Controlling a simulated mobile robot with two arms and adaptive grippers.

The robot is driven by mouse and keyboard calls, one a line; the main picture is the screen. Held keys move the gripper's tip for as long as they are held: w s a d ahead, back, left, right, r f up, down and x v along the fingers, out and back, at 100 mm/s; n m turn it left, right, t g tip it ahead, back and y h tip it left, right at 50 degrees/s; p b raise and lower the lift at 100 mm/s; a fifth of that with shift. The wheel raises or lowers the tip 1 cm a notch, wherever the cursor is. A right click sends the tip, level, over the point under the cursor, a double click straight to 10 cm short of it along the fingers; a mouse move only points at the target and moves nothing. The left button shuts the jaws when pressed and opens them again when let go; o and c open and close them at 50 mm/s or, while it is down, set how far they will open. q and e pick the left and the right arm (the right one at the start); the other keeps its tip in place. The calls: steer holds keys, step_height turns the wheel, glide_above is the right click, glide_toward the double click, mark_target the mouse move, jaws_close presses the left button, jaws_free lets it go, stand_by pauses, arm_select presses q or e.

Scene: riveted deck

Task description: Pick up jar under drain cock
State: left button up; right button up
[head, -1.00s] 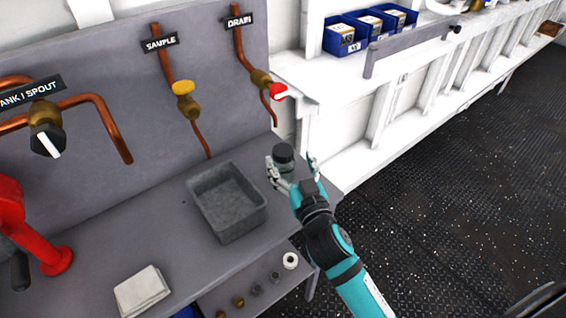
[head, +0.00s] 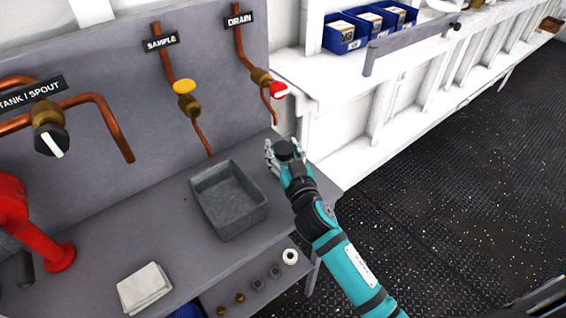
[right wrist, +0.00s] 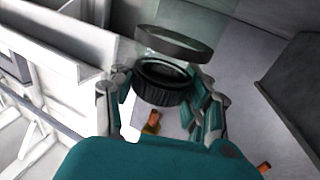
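The jar (head: 285,149), with a dark ribbed lid and clear glass body, is near the bench's right edge, below the outlet of the drain cock (head: 263,78), which has a red handle. My right gripper (head: 285,156) has its fingers around the jar. In the right wrist view, the jar's dark lid (right wrist: 162,83) sits between the fingers (right wrist: 160,98), which lie close against its two sides. Most of the glass is hidden in the head view; whether the jar's base touches the bench cannot be told. My left gripper is out of view.
A grey basin (head: 259,217) stands on the bench left of the jar. A folded white cloth (head: 144,288) and a red fixture (head: 48,252) are farther left. The sample valve (head: 186,98) hangs on the back panel. A white ledge (head: 300,92) is close behind right.

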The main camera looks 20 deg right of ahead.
jaws_close()
steer(key=shift+r, duration=0.1)
